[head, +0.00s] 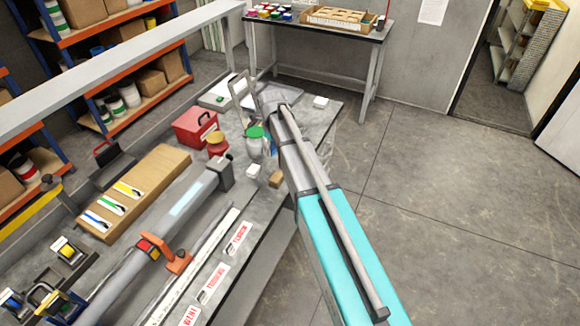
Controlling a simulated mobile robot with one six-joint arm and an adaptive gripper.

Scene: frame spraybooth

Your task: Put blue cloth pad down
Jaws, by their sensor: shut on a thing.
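My arm reaches from the lower right up over the grey workbench (318,118). Its grey wrist end is above the far part of the bench. The fingers of my gripper are hidden behind the wrist, so I cannot see what is between them. I do not see a blue cloth pad anywhere in the head view.
On the bench are a red box (195,127), a green-lidded jar (254,142), a cardboard box (145,192) with coloured tools, a long grey tube with an orange clamp (172,255), and small white blocks. Floor (440,190) at right is clear.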

